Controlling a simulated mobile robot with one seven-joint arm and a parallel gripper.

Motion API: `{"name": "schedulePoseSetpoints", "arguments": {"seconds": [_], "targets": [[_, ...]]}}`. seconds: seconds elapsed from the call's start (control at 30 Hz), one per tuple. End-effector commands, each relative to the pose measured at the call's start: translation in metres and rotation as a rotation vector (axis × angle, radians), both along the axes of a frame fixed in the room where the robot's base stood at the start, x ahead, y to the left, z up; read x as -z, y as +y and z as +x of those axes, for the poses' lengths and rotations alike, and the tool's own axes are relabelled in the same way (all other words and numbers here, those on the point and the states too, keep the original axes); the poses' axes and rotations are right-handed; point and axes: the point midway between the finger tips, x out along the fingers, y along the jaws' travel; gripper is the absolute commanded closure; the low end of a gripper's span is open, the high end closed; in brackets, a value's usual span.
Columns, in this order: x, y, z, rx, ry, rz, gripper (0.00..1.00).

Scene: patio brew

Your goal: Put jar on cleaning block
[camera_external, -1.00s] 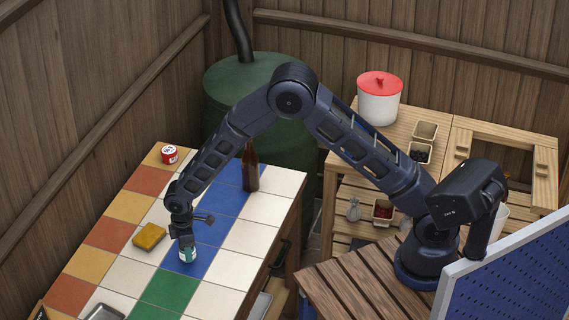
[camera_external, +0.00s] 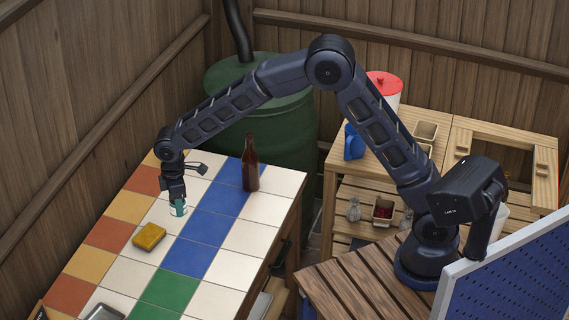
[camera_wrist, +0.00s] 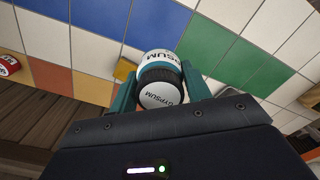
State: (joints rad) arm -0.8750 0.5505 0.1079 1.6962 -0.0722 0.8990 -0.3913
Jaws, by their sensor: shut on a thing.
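A jar (camera_external: 178,210) with a white and teal body is held in my gripper (camera_external: 178,203) above the tiled counter, over a white tile. In the wrist view the jar (camera_wrist: 162,90) shows a white lid and dark rim, with "GYPSUM" lettering, between my two teal fingers. My gripper is shut on it. The cleaning block (camera_external: 149,236), a flat yellow block, lies on the counter to the left of and nearer the camera than the jar. In the wrist view the block (camera_wrist: 123,69) shows partly, just left of the jar.
A brown bottle (camera_external: 251,168) stands on the counter to the right. A grey tray (camera_external: 104,313) lies at the near edge. A red and white can (camera_wrist: 8,65) sits at the left of the wrist view. Counter tiles around the block are clear.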

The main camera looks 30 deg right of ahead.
Motion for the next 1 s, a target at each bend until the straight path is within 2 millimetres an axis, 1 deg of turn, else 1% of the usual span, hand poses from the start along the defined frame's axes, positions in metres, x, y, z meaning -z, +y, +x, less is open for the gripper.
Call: {"name": "schedulePoseSetpoints", "arguments": {"seconds": [0.17,0.3,0.4,0.5,0.6,0.67,0.77,0.87,1.0], "targets": [[-0.008,0.027,0.036,-0.044,0.0,0.001,0.78],[-0.016,0.05,0.073,-0.09,-0.001,0.001,0.78],[-0.021,0.063,0.096,-0.119,-0.001,0.002,0.78],[-0.025,0.071,0.114,-0.142,0.0,0.002,0.78],[-0.028,0.076,0.126,-0.157,-0.001,0.002,0.78],[-0.029,0.078,0.13,-0.163,0.0,0.001,0.78],[-0.023,0.079,0.134,-0.167,0.0,-0.001,0.78],[-0.006,0.079,0.134,-0.168,0.001,-0.002,0.78],[0.025,0.079,0.134,-0.167,0.002,-0.003,0.78]]}}
